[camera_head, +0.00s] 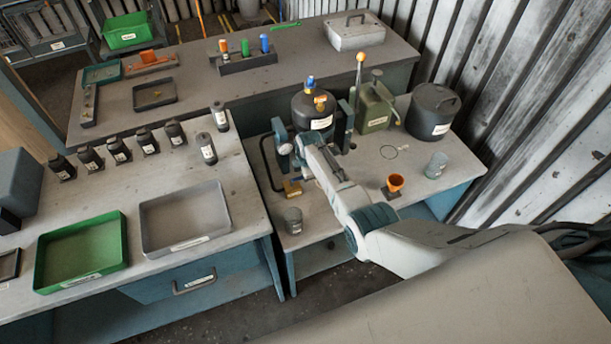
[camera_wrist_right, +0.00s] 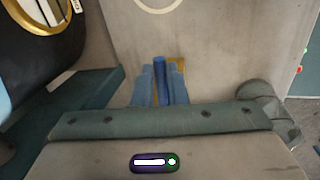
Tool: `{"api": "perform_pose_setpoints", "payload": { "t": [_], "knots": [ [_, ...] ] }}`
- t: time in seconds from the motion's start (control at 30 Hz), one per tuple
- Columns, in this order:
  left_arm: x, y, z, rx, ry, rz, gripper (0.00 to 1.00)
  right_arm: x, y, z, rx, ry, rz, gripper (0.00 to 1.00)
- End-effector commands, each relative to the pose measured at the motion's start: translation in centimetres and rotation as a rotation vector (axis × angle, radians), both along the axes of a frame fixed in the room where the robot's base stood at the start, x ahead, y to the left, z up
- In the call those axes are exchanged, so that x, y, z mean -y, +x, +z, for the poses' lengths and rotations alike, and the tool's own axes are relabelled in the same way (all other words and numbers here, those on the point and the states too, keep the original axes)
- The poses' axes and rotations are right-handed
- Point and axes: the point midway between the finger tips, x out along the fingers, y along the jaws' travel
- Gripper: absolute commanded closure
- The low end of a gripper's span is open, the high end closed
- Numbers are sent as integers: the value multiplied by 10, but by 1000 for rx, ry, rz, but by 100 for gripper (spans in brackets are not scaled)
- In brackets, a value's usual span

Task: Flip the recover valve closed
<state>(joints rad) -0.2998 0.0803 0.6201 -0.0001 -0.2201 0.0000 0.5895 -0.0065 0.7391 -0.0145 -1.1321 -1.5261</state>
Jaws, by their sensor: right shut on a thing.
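My right arm reaches in from the right in the head view and ends at the small table beside the black tank (camera_head: 312,111). In the wrist view my right gripper (camera_wrist_right: 160,88) points at the tabletop. Its fingers are shut on a narrow blue lever (camera_wrist_right: 158,76), which looks like the recover valve's handle. A brass-coloured part (camera_wrist_right: 178,66) shows just behind the fingertips; a brass block (camera_head: 293,188) lies below the gripper in the head view. The lever's pivot and exact angle are mostly hidden. My left gripper is not in view.
A round gauge (camera_head: 285,148) stands left of the gripper. Bare tabletop lies to the right around a drawn ring.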

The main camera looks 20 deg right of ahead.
Motion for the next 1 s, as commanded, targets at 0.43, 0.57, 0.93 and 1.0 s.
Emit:
{"api": "perform_pose_setpoints", "payload": {
  "t": [0.43, 0.57, 0.93, 1.0],
  "knots": [
    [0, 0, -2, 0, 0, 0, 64, 0, 5, 1, 2, 0, 87, 100],
    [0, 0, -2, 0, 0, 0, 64, 0, 5, 1, 2, 0, 88, 100],
    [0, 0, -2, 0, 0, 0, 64, 0, 5, 1, 1, 0, 87, 66],
    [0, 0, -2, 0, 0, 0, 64, 0, 5, 1, 1, 0, 87, 66]
  ]
}}
